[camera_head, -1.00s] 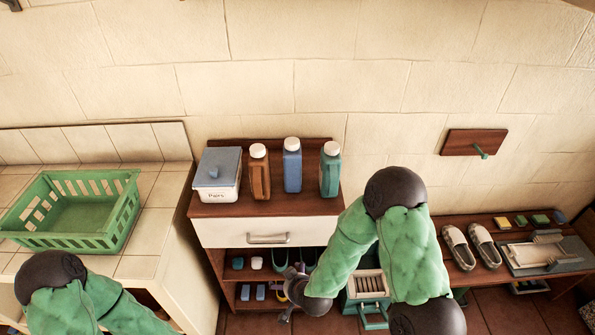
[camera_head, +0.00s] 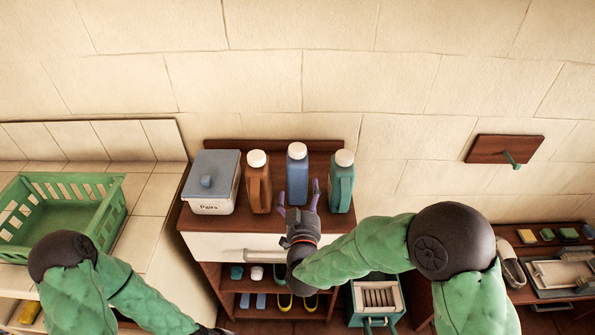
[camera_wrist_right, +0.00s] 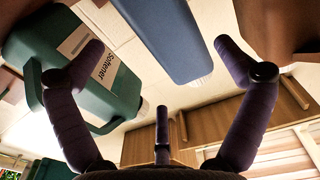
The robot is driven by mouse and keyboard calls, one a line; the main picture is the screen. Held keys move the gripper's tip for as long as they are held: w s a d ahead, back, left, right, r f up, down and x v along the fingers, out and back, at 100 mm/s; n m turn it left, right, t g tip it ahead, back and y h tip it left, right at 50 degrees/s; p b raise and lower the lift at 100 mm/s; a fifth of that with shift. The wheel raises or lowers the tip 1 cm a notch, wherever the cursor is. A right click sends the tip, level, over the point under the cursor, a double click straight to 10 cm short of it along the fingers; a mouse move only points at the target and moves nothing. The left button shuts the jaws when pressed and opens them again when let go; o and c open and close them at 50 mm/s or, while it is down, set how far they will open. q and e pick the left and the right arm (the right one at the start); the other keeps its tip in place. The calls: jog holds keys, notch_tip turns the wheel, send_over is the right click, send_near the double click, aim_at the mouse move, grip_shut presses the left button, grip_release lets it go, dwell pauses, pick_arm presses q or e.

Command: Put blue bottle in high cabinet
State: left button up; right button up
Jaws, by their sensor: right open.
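The blue bottle (camera_head: 297,168), white-capped, stands upright on the brown top of a low cabinet (camera_head: 230,222), between a brown bottle (camera_head: 258,188) and a green bottle (camera_head: 341,188). My right gripper (camera_head: 298,197) is open at the blue bottle's front, its fingers spread to either side of the lower part. In the right wrist view the blue bottle (camera_wrist_right: 165,38) appears upside down between the open fingers, with no clear grip on it. The green bottle (camera_wrist_right: 75,70), labelled Softener, is beside one finger there. Wooden panels (camera_wrist_right: 255,120) in that view may be the high cabinet; I cannot tell. My left gripper is out of view.
A lidded blue-and-white box (camera_head: 212,182) stands left of the bottles. A green basket (camera_head: 115,215) sits on the tiled counter at the left. A wall hook board (camera_head: 490,149) is at the right. Shelves below hold small items.

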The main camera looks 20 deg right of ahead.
aim_at(304, 184)
jog(key=x, duration=0.4)
jog(key=shift+f+b, duration=0.15)
jog(key=shift+b, duration=0.2)
jog(key=x, duration=0.2)
jog(key=b+x, duration=0.1)
jog(key=x, duration=0.1)
jog(key=shift+w+a+f+b, duration=0.1)
jog(key=shift+w+f+b, duration=0.1)
jog(key=shift+w+b, duration=0.15)
jog(key=shift+w, duration=0.35)
jog(key=shift+r, duration=0.1)
jog(key=c, duration=1.4)
jog(key=shift+r, duration=0.15)
jog(key=shift+c, duration=0.5)
